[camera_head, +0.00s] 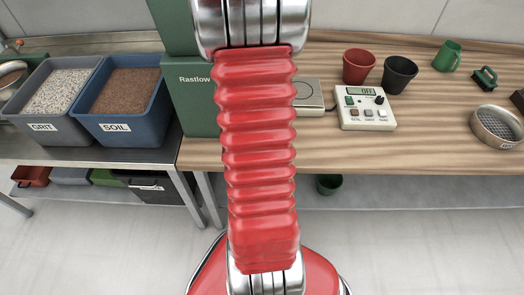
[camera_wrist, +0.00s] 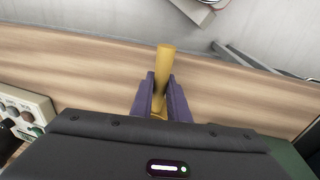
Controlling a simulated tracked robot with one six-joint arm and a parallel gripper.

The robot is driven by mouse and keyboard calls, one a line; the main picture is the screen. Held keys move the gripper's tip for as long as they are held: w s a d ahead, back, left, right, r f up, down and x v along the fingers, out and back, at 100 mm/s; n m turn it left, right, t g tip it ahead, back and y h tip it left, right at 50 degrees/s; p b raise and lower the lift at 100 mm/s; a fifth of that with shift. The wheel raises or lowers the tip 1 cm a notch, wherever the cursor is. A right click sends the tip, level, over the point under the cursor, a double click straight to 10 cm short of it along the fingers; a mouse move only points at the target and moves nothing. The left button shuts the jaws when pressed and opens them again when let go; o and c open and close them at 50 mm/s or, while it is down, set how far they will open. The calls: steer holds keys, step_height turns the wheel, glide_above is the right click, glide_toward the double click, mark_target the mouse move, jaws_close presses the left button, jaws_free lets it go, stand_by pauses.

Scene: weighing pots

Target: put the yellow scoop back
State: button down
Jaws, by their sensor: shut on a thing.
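The yellow scoop (camera_wrist: 164,56) shows in the wrist view as a yellow handle between the two purple fingers of my gripper (camera_wrist: 161,92). My gripper is shut on it. The handle sticks out past the fingertips, over the wooden bench. The rest of the scoop is hidden by the fingers and the dark gripper body. In the head view neither the gripper nor the scoop shows, as my red arm covers the middle.
A grey GRIT bin (camera_head: 50,127) and a blue SOIL bin (camera_head: 122,128) stand on the left metal table. On the wooden bench (camera_head: 440,150) are a green box (camera_head: 190,100), a control unit (camera_head: 364,108) reading OFF, red (camera_head: 358,66) and black (camera_head: 398,74) pots, and a sieve (camera_head: 496,127).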

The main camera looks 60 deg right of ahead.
steer(key=c, duration=1.7)
jaws_free()
steer(key=shift+r, duration=0.1)
steer(key=shift+w+a+r, duration=0.25)
steer(key=shift+a+r, duration=0.05)
steer(key=shift+r, duration=1.65)
steer(key=shift+w+a+r, duration=0.2)
steer(key=shift+a+r, duration=0.1)
steer(key=shift+r, duration=1.6)
steer(key=shift+w+a+r, duration=0.25)
steer(key=shift+a+r, duration=0.05)
steer(key=shift+r, duration=1.65)
steer(key=shift+w, duration=0.1)
